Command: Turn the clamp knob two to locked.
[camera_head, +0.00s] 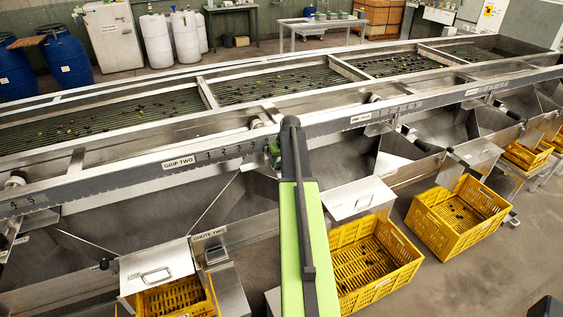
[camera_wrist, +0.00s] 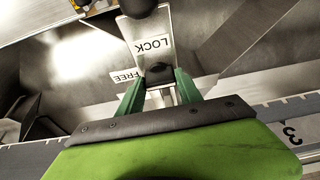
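In the wrist view a small dark knob (camera_wrist: 158,71) sits in front of a metal plate with an upside-down LOCK label (camera_wrist: 153,47). An upside-down FREE label (camera_wrist: 127,76) is beside it, to the left. My gripper (camera_wrist: 160,76) has its two green fingers spread, one on each side of the knob, with gaps showing. I cannot tell whether either finger touches it. In the head view my gripper (camera_head: 273,153) is at the sizer's front rail, right of the GRIP TWO label (camera_head: 178,163). My arm hides the knob there.
A black ball (camera_wrist: 138,6) is at the top of the wrist view. The numbered scale rail (camera_head: 225,152) runs along the sizer. Below are the CHUTE TWO label (camera_head: 209,234), metal chute covers (camera_head: 157,262) and yellow crates (camera_head: 460,218). Open floor (camera_head: 500,275) lies at lower right.

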